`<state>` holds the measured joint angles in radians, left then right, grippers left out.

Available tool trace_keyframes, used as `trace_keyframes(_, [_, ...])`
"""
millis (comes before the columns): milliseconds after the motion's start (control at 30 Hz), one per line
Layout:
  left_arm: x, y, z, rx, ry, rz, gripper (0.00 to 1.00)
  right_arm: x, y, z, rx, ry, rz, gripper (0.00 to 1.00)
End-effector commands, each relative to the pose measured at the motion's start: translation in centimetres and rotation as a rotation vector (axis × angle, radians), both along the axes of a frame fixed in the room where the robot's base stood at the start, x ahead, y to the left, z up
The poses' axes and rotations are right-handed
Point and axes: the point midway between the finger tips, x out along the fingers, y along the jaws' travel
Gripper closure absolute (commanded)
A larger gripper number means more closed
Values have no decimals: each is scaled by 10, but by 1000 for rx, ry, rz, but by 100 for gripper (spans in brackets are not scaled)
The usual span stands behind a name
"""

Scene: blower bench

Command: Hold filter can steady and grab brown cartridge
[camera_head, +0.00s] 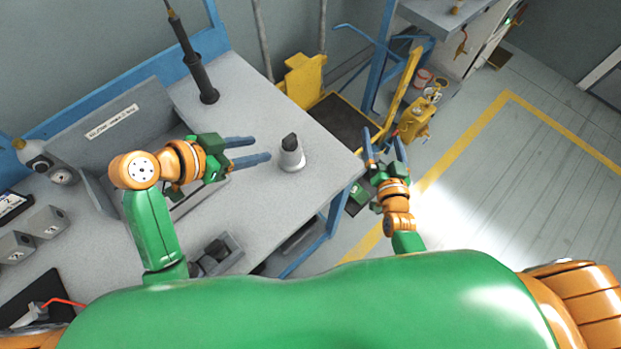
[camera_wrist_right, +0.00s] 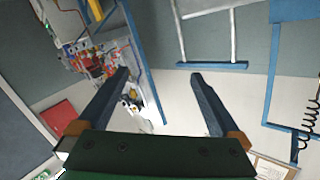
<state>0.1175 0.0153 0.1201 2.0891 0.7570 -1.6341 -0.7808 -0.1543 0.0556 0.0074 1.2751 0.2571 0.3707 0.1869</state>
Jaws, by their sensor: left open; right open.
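A light grey, cone-shaped can (camera_head: 291,156) stands upright on the grey bench in the head view. A dark cylindrical piece (camera_head: 290,142) sticks out of its top; its colour looks nearly black, and I cannot tell whether it is the brown cartridge. My left gripper (camera_head: 256,150) is open and empty just left of the can, with its fingers pointing toward it and a small gap between. My right gripper (camera_head: 385,150) is open and empty, off the bench's right edge, with its fingers pointing up in the picture. The right wrist view shows the open fingers (camera_wrist_right: 165,82) with nothing between them.
The bench top (camera_head: 250,100) is clear around the can. A dark post (camera_head: 199,75) stands at the back. A grey labelled panel (camera_head: 115,125) and a small bin (camera_head: 217,254) are to the left. A yellow cart (camera_head: 305,80) stands beyond the bench's far right edge.

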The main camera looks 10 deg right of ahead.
Motion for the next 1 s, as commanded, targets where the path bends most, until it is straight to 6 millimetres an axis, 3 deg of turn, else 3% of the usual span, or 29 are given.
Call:
trace_keyframes(33, [0, 0, 0, 0, 0, 0, 50, -8, 39, -5, -61, 57, 126, 0])
trace_keyframes(100, [0, 0, 0, 0, 0, 0, 50, -23, 89, -9, -156, 125, 281, 0])
trace_keyframes(200, [0, 0, 0, 0, 0, 0, 50, -48, 140, -11, -271, 191, 440, 0])
trace_keyframes(300, [0, 0, 0, 0, 0, 0, 50, -69, 169, -10, -353, 231, 531, 0])
trace_keyframes(433, [0, 0, 0, 0, 0, 0, 50, -76, 185, -10, -400, 248, 575, 0])
trace_keyframes(733, [0, 0, 0, 0, 0, 0, 50, -31, 205, -30, -403, 250, 576, 0])
trace_keyframes(1000, [0, 0, 0, 0, 0, 0, 50, -20, 210, -35, -402, 250, 577, 0])
